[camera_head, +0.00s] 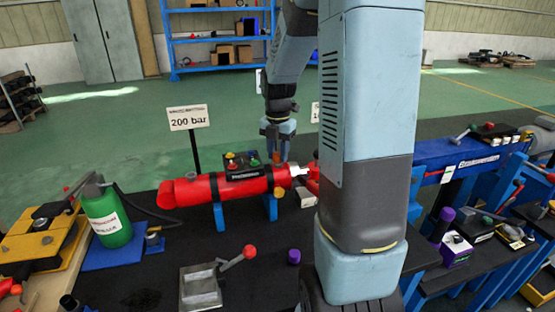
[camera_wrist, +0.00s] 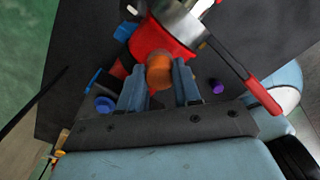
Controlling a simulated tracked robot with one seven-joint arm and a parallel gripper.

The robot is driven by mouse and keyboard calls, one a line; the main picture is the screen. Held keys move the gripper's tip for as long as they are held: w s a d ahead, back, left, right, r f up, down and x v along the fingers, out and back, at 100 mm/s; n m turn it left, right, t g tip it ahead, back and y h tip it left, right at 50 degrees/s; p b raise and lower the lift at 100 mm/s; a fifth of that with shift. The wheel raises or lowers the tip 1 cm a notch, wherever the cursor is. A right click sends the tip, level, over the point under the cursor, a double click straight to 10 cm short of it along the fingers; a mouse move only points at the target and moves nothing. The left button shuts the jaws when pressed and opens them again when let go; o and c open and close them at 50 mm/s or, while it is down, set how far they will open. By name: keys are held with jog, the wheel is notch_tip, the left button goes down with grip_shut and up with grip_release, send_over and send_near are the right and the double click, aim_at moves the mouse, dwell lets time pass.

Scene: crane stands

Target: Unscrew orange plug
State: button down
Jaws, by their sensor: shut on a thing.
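The orange plug (camera_wrist: 159,73) is a short round orange piece at the red cylinder in the wrist view. My gripper (camera_wrist: 157,80) has its two fingers on either side of the plug, shut on it. In the head view my gripper (camera_head: 278,132) points down from above at the red cylinder (camera_head: 200,189), which lies horizontally on blue supports.
A black box with coloured buttons (camera_head: 243,165) sits on the cylinder, close to my gripper. A "200 bar" sign (camera_head: 188,118) stands behind.

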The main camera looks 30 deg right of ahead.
jog(key=n, duration=0.3)
jog(key=shift+w+d+r, duration=0.15)
jog(key=c, duration=1.1)
grip_release()
jog(key=o, duration=0.4)
jog(key=shift+c, duration=0.8)
